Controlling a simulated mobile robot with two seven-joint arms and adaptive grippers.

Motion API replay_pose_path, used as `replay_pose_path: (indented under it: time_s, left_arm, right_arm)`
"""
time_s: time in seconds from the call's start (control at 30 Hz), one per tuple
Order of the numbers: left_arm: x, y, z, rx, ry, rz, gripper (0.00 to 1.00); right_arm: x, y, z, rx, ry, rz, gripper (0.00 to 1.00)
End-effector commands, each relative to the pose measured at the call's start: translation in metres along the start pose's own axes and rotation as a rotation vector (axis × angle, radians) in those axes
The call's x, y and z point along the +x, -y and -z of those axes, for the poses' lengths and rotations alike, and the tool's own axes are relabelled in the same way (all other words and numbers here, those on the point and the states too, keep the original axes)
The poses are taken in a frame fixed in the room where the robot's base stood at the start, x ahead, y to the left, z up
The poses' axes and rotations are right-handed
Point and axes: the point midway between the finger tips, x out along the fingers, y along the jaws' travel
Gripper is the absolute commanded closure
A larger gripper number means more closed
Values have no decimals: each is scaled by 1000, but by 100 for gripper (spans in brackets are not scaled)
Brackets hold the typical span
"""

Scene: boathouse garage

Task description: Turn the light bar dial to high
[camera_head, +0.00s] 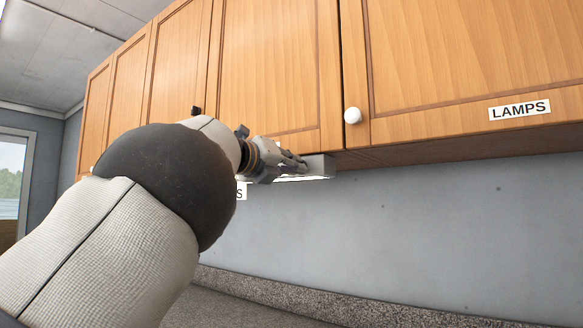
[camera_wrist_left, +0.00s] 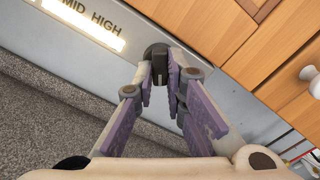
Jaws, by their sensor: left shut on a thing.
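The light bar (camera_head: 318,165) is mounted under the wooden wall cabinet, and its lit strip shows. In the left wrist view its face (camera_wrist_left: 215,75) is grey, with the printed words MID and HIGH (camera_wrist_left: 92,17) beside a bright lit strip (camera_wrist_left: 84,28). A dark round dial (camera_wrist_left: 157,50) with a raised grip sits on this face. My left gripper (camera_head: 297,164) reaches up to the bar, and its purple-padded fingers (camera_wrist_left: 162,82) are closed on the dial's grip. The fingers cover part of the dial, and I cannot tell its exact setting. My right gripper is in neither view.
Wooden cabinet doors (camera_head: 270,70) hang just above the bar. A speckled counter (camera_head: 260,303) runs below. The grey wall (camera_head: 430,220) right of my arm is clear.

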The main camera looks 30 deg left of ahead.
Motion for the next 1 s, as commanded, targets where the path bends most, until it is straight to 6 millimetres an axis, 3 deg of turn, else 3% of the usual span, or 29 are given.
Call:
replay_pose_path:
  time_s: [0.37, 0.4, 0.5, 0.77, 0.87, 1.0]
  left_arm:
    - [-1, 1, -2, 8, 4, 0, 100]
    - [-1, 1, -2, 8, 4, 0, 86]
    - [-1, 1, -2, 7, 4, 0, 68]
    - [-1, 0, -1, 6, 2, 0, 68]
    - [-9, 1, -2, 6, 4, -1, 68]
    - [-43, 1, -2, 3, 6, -1, 68]
  right_arm:
    - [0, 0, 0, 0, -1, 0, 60]
    - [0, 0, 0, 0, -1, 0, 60]
    - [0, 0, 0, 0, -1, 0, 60]
    - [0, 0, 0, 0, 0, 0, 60]
    - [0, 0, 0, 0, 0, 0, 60]
    - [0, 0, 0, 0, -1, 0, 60]
